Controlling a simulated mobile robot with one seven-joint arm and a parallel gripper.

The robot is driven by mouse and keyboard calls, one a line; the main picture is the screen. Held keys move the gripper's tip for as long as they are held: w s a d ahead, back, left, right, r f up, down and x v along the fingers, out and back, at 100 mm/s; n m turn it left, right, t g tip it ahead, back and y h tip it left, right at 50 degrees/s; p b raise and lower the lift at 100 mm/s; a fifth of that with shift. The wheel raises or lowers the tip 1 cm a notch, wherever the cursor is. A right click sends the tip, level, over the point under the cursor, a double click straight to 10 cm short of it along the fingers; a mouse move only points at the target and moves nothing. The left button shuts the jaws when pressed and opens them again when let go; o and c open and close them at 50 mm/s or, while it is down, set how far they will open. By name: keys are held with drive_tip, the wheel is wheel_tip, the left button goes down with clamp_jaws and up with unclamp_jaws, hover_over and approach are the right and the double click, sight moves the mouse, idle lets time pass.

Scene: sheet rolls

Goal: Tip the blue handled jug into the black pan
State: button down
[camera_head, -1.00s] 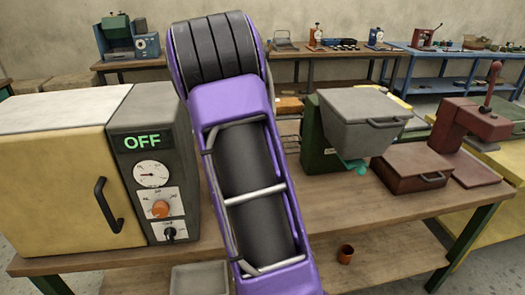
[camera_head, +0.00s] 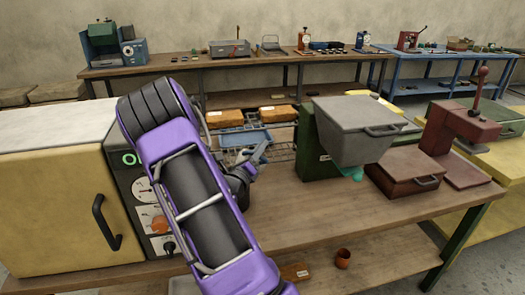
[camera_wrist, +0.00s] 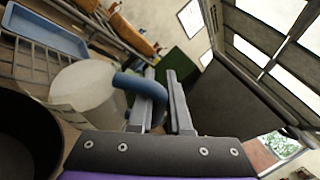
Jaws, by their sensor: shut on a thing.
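In the wrist view the jug has a pale, translucent body (camera_wrist: 85,88) and a blue handle (camera_wrist: 135,84). My gripper (camera_wrist: 165,85) is shut on the blue handle, with the jug's body to the left of the fingers. A dark round vessel (camera_wrist: 38,122), seemingly the black pan, shows at the lower left of the wrist view, close to the jug's body. In the head view my gripper (camera_head: 258,158) is partly hidden behind my purple arm, over the bench.
A yellow oven (camera_head: 55,215) stands left on the wooden bench (camera_head: 345,215). A wire rack (camera_head: 285,150) with a blue tray (camera_head: 240,138) and orange packs is behind my gripper. A grey hopper (camera_head: 355,130) and a red press (camera_head: 460,130) stand to the right. The front right benchtop is clear.

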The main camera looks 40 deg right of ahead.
sight(232, 161)
drive_tip(key=a+n+t+b, duration=0.1)
drive_tip(key=w+a+f+n+t+h+b, duration=0.1)
drive_tip(key=n, duration=0.1)
drive_tip(key=n+t+b, duration=0.1)
drive_tip(key=n, duration=0.1)
drive_tip(key=shift+w+a+f+b, duration=0.2)
drive_tip(key=shift+a+f+b, duration=0.1)
drive_tip(key=shift+a+f, duration=0.1)
drive_tip(key=a+n+t, duration=0.1)
drive_tip(key=n+t, duration=0.1)
drive_tip(key=n, duration=0.1)
drive_tip(key=w+a+r+n+t+y+p, duration=0.1)
drive_tip(key=a+n+t, duration=0.1)
drive_tip(key=n, duration=0.1)
drive_tip(key=w+a+r+n+t+p, duration=0.1)
drive_tip(key=a+n+t, duration=0.1)
drive_tip(key=n+t, duration=0.1)
drive_tip(key=shift+w+r+y, duration=0.15)
drive_tip(key=shift+w+y, duration=0.05)
drive_tip(key=shift+y, duration=0.2)
drive_tip(key=shift+w+a+r+n+t+y+p, duration=0.15)
drive_tip(key=shift+a+n+t+y, duration=0.15)
drive_tip(key=shift+n, duration=0.25)
drive_tip(key=shift+w+a+f+n+t+y+p, duration=0.15)
drive_tip(key=shift+n+t, duration=0.15)
drive_tip(key=shift+n, duration=0.3)
drive_tip(key=shift+w+a+r+n+t+y+p, duration=0.1)
drive_tip(key=shift+a+n+t+y, duration=0.2)
drive_tip(key=shift+n, duration=0.25)
